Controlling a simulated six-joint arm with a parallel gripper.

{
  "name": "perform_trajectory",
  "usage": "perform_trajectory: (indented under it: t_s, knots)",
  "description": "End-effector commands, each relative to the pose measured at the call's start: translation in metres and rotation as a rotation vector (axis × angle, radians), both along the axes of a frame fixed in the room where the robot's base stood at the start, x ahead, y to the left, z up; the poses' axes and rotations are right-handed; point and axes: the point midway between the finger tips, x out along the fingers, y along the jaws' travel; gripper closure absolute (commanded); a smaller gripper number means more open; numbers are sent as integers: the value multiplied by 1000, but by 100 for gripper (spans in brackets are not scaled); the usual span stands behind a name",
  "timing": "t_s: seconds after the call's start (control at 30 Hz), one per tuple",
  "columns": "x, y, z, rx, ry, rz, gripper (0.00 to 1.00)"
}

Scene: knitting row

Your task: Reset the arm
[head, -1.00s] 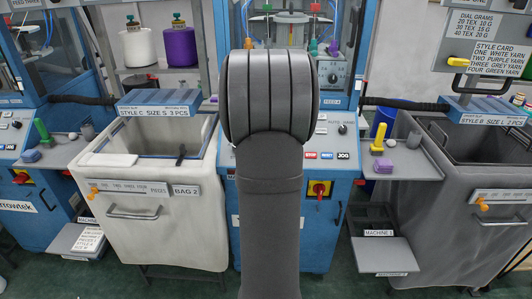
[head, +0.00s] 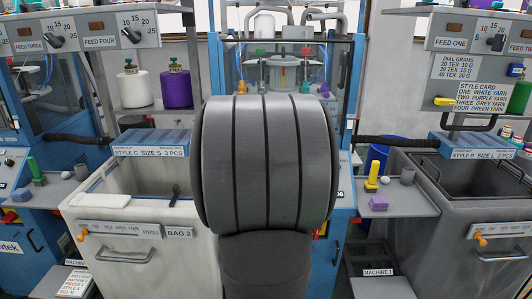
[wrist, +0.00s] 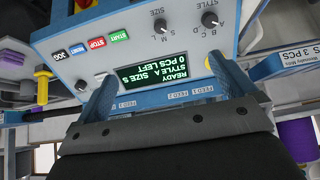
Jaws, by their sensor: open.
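My gripper (wrist: 163,80) shows in the wrist view with its two fingers apart and nothing between them. Beyond the fingers is a machine control panel (wrist: 135,45), seen upside down. Its lit display (wrist: 167,73) reads READY, STYLE A SIZE S, 0 PCS LEFT. Start, stop and reset buttons (wrist: 97,43) and the STYLE and SIZE knobs (wrist: 210,19) are on the same panel. In the head view my own dark arm fills the middle and hides my gripper and most of that panel.
A white bin (head: 135,225) marked BAG 2 stands left and a grey bin (head: 475,215) right. Yarn cones (head: 176,88) sit on a shelf behind. A side shelf (head: 400,203) holds a yellow peg (head: 372,176) and a purple block (head: 379,204). Feed panels (head: 120,32) hang above.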

Motion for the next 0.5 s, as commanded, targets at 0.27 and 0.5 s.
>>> perform_trajectory:
  t_s: [0.27, 0.5]
  knots:
    - [2, 0, -3, 0, 0, 0, 0]
    - [19, 0, -25, 0, 3, 0, 0]
